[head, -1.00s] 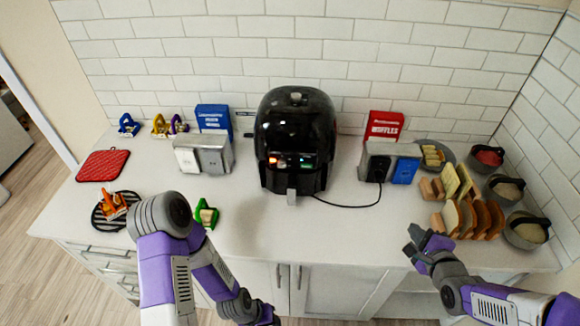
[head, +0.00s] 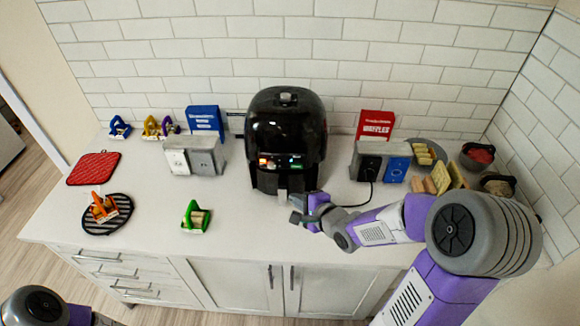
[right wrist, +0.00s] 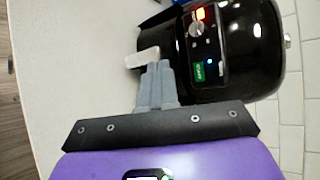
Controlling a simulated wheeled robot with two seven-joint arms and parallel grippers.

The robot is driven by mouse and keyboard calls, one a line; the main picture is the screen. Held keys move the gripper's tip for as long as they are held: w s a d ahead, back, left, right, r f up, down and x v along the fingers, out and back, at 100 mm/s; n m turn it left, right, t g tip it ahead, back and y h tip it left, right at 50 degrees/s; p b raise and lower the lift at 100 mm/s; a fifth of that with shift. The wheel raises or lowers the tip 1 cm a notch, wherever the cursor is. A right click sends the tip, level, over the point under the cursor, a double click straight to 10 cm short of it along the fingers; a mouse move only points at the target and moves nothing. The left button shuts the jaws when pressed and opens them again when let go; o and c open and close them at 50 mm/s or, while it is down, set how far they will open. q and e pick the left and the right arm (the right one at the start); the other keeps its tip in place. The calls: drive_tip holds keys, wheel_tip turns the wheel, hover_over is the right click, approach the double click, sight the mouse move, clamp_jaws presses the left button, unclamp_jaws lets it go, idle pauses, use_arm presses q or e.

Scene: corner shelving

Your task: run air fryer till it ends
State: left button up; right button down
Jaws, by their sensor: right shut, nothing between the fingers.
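The black air fryer (head: 288,130) stands against the back of the counter, its drawer shut and its grey handle (head: 283,195) at the front. Its front panel (head: 282,163) shows a lit red-orange display and a green patch; the right wrist view shows the panel (right wrist: 203,45) close up with a silver knob. My right gripper (head: 300,210) is shut and empty, just in front of the fryer's lower front, beside the handle. In the right wrist view its fingertips (right wrist: 159,66) are near the handle (right wrist: 142,58); I cannot tell if they touch. My left gripper is out of view.
Grey outlet boxes stand left (head: 194,157) and right (head: 380,162) of the fryer, with a black cord at the right one. A green-handled item (head: 196,217) sits front left. Bread and bowls crowd the right end.

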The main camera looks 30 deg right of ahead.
sight(297, 166)
drive_tip(key=shift+w+d+p, duration=0.3)
drive_tip(key=shift+w+d, duration=0.45)
drive_tip(key=shift+w, duration=0.5)
drive_tip(key=shift+w+d+p, duration=0.25)
drive_tip(key=shift+w+d, duration=0.5)
drive_tip(key=shift+w, duration=0.55)
drive_tip(key=shift+w+d+p, duration=0.3)
drive_tip(key=shift+w+d, duration=0.45)
drive_tip(key=shift+w, duration=0.5)
drive_tip(key=shift+w+d+p, duration=0.25)
drive_tip(key=shift+w+p, duration=0.1)
drive_tip(key=shift+p, duration=0.2)
drive_tip(key=shift+w+d+p, duration=0.15)
drive_tip(key=shift+w+p, duration=0.15)
drive_tip(key=shift+p, duration=0.1)
drive_tip(key=shift+s+a, duration=0.4)
drive_tip(key=shift+s, duration=0.25)
